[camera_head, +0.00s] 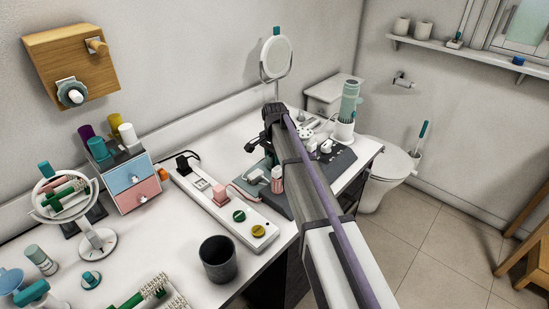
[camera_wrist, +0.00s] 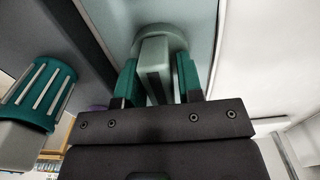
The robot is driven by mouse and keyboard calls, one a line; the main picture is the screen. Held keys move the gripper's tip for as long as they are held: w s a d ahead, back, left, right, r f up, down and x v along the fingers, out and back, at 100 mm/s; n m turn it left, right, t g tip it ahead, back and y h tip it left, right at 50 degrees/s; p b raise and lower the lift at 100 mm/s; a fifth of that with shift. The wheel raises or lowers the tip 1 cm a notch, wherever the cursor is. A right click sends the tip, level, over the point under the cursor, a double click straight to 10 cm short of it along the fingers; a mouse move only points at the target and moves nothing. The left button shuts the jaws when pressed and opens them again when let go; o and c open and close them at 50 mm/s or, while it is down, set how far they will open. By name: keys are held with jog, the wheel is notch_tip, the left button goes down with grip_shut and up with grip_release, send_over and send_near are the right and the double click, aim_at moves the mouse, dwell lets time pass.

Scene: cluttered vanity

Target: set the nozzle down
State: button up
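In the wrist view, my gripper (camera_wrist: 157,62) has its two teal fingers on either side of a pale grey-green piece, which I take to be the nozzle (camera_wrist: 155,72). The fingers appear closed on its narrow body, and its wider round end (camera_wrist: 160,38) lies beyond the fingertips. In the head view, my arm reaches over the counter to the dark grey tray (camera_head: 338,163). My gripper is mostly hidden there behind the arm, and I cannot make out the nozzle. Whether the nozzle touches the surface below cannot be told.
A teal ribbed thing (camera_wrist: 40,95) is close at the left in the wrist view. A white power strip (camera_head: 222,205), a dark cup (camera_head: 218,260) and a small drawer box (camera_head: 132,183) stand left of my arm. A round mirror (camera_head: 276,57) and green bottle (camera_head: 349,103) stand behind.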

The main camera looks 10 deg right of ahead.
jog(key=shift+o, duration=1.1)
notch_tip(320, 180, up, 13)
jog(key=p, duration=1.3)
jog(key=s+n, duration=1)
jog(key=s, duration=2)
jog(key=shift+s+f+n+b, duration=0.2)
jog(key=shift+f+n+b, duration=0.1)
jog(key=shift+n, duration=0.1)
